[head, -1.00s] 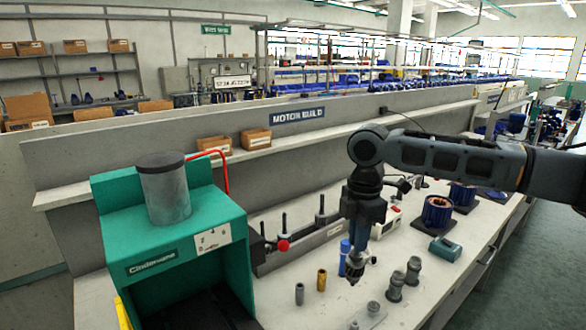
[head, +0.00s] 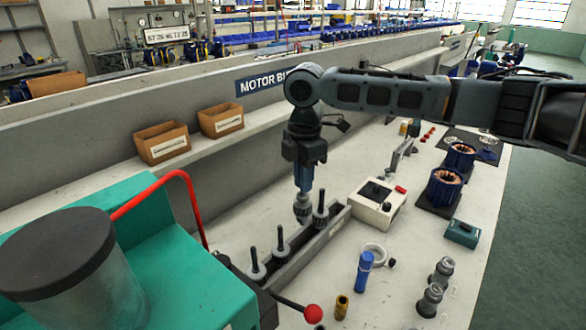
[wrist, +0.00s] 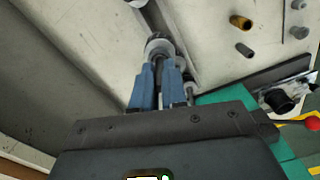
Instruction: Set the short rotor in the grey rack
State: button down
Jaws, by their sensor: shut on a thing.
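My gripper (head: 303,188) points down and is shut on the short rotor (head: 303,209), a grey piece showing below the fingers. In the wrist view the blue fingers (wrist: 159,92) close on the rotor's dark shaft, with its round grey body (wrist: 158,47) beyond them. The grey rack (head: 320,232) is a long low trough beside the back wall. Three pieces with dark upright shafts stand along it, the farthest (head: 321,212) just right of the held rotor. The held rotor appears at or over the rack's back side; its exact height is unclear.
The teal machine (head: 150,250) with a red-knobbed lever (head: 312,314) stands at the near left. A white box (head: 377,203) is right of the rack. A blue cylinder (head: 364,272), a brass sleeve (head: 341,306) and grey parts (head: 441,272) stand on the bench in front.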

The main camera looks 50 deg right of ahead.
aim_at(303, 210)
jog(key=shift+f+b, duration=1.9)
jog(key=shift+f, duration=0.2)
jog(key=shift+f+b, duration=0.8)
jog(key=shift+f, duration=1.8)
jog(key=c, duration=0.8)
grip_release()
jog(key=shift+c, duration=0.2)
notch_tip(303, 210, up, 6)
jog(key=p, duration=0.5)
